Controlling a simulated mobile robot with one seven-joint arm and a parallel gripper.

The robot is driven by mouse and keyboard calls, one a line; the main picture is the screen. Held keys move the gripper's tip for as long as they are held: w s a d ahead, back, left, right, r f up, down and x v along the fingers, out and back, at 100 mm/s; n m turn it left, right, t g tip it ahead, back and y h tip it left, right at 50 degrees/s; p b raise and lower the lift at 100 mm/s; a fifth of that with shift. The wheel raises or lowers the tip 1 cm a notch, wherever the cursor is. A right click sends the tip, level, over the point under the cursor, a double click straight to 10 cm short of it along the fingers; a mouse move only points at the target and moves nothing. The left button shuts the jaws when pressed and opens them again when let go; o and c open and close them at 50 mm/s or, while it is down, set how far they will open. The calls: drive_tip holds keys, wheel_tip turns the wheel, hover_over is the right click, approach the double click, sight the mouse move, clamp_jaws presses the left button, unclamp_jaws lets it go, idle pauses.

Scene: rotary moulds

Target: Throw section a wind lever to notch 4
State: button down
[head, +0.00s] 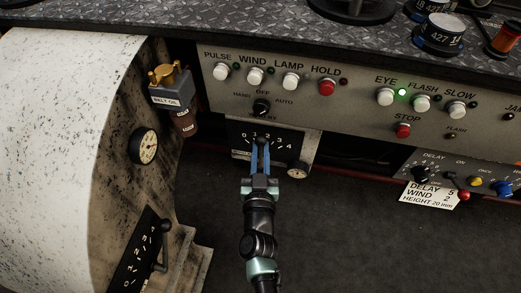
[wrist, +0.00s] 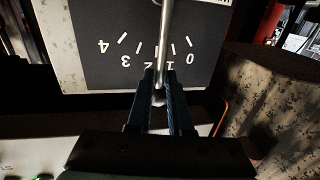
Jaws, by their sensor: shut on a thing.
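A dark plate (head: 285,138) with a scale from 0 to 4 sits below the white panel. It also fills the upper part of the wrist view (wrist: 100,75), with the figures upside down. A bright metal lever (wrist: 165,35) crosses the scale near the 1 and 2; its exact notch cannot be told. My gripper (head: 260,145) is in front of this plate and shut on the lever, with the blue fingers either side of its end in the wrist view (wrist: 160,85). In the head view my fingers hide the lever. The plate's lettering is too small to read surely.
A second lever (head: 160,250) with its own scale is on the speckled housing at the left. A small gauge (head: 297,170) sits below the plate. A card (head: 430,194) reads delay 5, wind 2. The dark floor right of my arm is clear.

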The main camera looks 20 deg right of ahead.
drive_tip(key=shift+f, duration=0.1)
idle(0.4)
drive_tip(key=d+m+b, duration=0.1)
drive_tip(key=b, duration=0.1)
drive_tip(key=s+d+f+m+b, duration=0.1)
drive_tip(key=m+b, duration=0.1)
drive_tip(key=s+m+b, duration=0.1)
drive_tip(key=b, duration=0.1)
drive_tip(key=shift+d+f+t+h, duration=0.15)
drive_tip(key=shift+d+t+h, duration=0.15)
drive_tip(key=shift+d, duration=0.1)
drive_tip(key=shift+s+d+f+m+h+b, duration=0.1)
drive_tip(key=shift+s+d+f+m+b, duration=0.2)
drive_tip(key=shift+m+b, duration=0.4)
drive_tip(key=shift+s+d+f+m+h+b, duration=0.15)
drive_tip(key=shift+d+m+b, duration=0.2)
drive_tip(key=shift+m+b, duration=0.3)
drive_tip(key=shift+s+d+f+m+h+b, duration=0.1)
drive_tip(key=shift+s+d+m+b, duration=0.2)
drive_tip(key=shift+m+b, duration=0.4)
drive_tip(key=shift+d+m, duration=0.1)
drive_tip(key=shift+m, duration=0.15)
drive_tip(key=c, duration=0.8)
unclamp_jaws()
drive_tip(key=shift+c, duration=0.2)
drive_tip(key=p+v, duration=0.4)
drive_tip(key=v, duration=0.8)
drive_tip(key=shift+s+f, duration=0.25)
drive_tip(key=shift+s, duration=0.1)
